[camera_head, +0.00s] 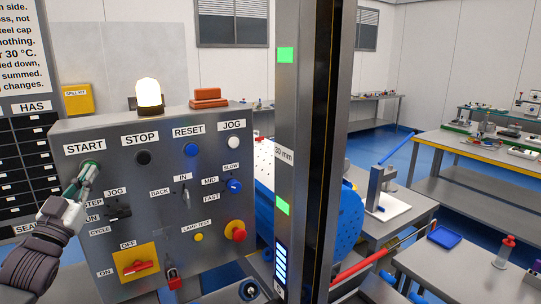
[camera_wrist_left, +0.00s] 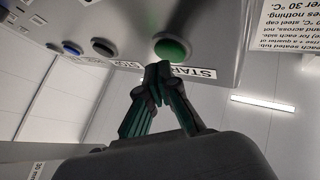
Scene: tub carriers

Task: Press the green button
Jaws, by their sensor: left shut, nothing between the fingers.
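The green button (camera_wrist_left: 172,50) sits on the grey control panel (camera_head: 165,215), by the START label (camera_head: 85,148). In the head view my left gripper (camera_head: 86,172) is at the button and hides most of it. In the left wrist view the closed fingertips (camera_wrist_left: 158,70) are beside the button's edge, over the START label. They are empty. I cannot tell whether they touch the button or whether it is pushed in. My right gripper is not in view.
Black STOP (camera_head: 143,158), blue RESET (camera_head: 191,149) and white JOG (camera_head: 233,143) buttons lie right of START. A red emergency knob (camera_head: 236,231) is lower right. A lit lamp (camera_head: 149,94) tops the panel. A tall metal post (camera_head: 298,130) stands right of it.

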